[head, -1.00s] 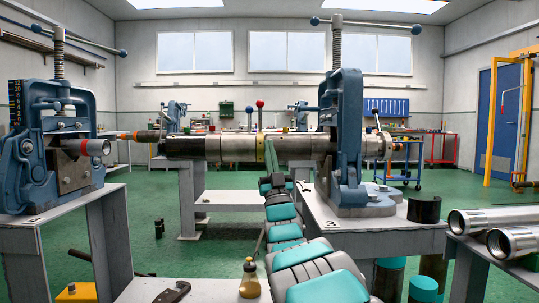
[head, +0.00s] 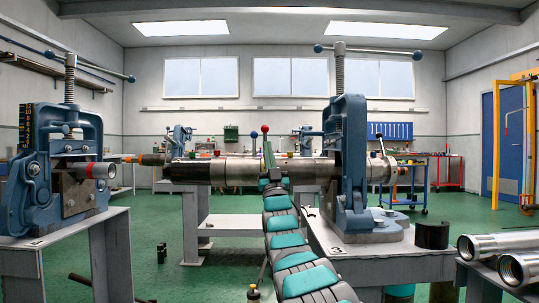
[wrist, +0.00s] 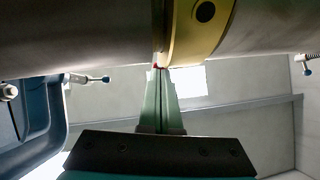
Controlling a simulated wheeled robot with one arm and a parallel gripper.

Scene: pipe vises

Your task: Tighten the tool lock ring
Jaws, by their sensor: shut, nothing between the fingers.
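The tool is a long steel cylinder (head: 225,171) lying level through the blue vise (head: 347,165) on stand 3. Its yellow lock ring (wrist: 207,28) shows close up in the wrist view, with a dark round hole. In the head view the ring is mostly hidden behind my gripper (head: 266,146). A red knob (head: 265,129) stands above the tool there. My gripper's green fingers (wrist: 162,72) are shut with nothing between them. Their tips point up at the ring's lower left edge in the wrist view; I cannot tell whether they touch.
A second blue vise (head: 62,160) on stand 1 is at left, holding a shorter pipe (head: 100,170). Steel pipes (head: 500,245) lie at lower right.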

